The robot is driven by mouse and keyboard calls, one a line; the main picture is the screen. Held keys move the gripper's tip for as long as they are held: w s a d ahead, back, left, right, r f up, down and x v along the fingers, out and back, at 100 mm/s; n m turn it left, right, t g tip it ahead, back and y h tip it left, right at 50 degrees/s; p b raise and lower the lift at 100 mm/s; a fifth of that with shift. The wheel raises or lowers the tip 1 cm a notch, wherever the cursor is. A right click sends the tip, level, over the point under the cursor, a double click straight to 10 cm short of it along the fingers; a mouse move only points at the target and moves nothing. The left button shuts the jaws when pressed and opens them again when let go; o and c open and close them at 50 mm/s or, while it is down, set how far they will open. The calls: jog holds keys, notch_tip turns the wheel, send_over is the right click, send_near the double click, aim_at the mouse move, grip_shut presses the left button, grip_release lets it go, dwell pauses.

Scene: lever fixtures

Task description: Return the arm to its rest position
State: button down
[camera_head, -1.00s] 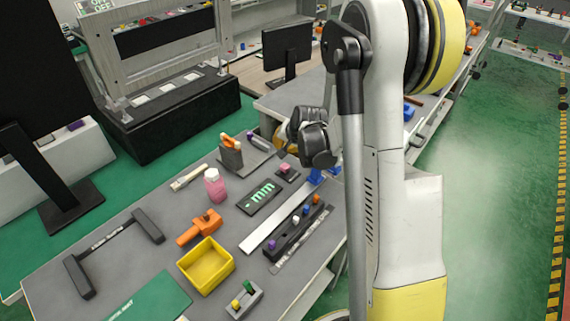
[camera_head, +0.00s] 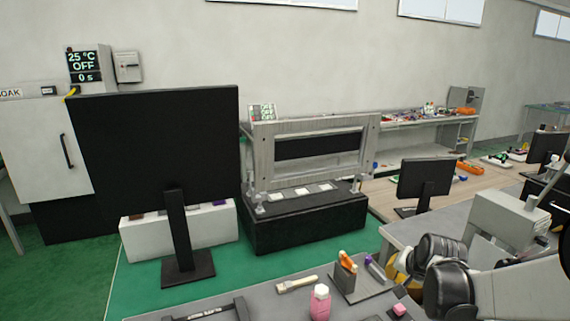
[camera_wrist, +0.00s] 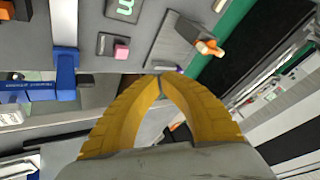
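My gripper (camera_wrist: 160,80) has two yellow fingers whose tips meet in the wrist view, with nothing seen between them. In the head view, my gripper is mostly hidden behind the dark joints of my arm at the lower right; only a bit of yellow shows. It is above the far end of the grey workbench (camera_head: 265,300). A grey holder with an orange-handled tool (camera_head: 347,262) stands on the bench to its left. The holder's orange tool also shows in the wrist view (camera_wrist: 209,46).
A black monitor (camera_head: 155,140) and a black-based machine frame (camera_head: 305,225) stand behind the bench. A pink bottle (camera_head: 320,303) and a brush (camera_head: 297,284) are on the bench. A grey box (camera_head: 508,222) is close behind my arm. Green floor is open at the left.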

jog(key=s+a+r+n, duration=0.4)
jog(key=s+a+r, duration=0.4)
jog(key=s, duration=0.4)
jog(key=s+a+n, duration=0.3)
jog(key=s+a, duration=0.1)
jog(key=s, duration=0.8)
jog(key=shift+s+a+r+n, duration=0.2)
jog(key=shift+a+r+n, duration=0.1)
jog(key=shift+a+r, duration=0.15)
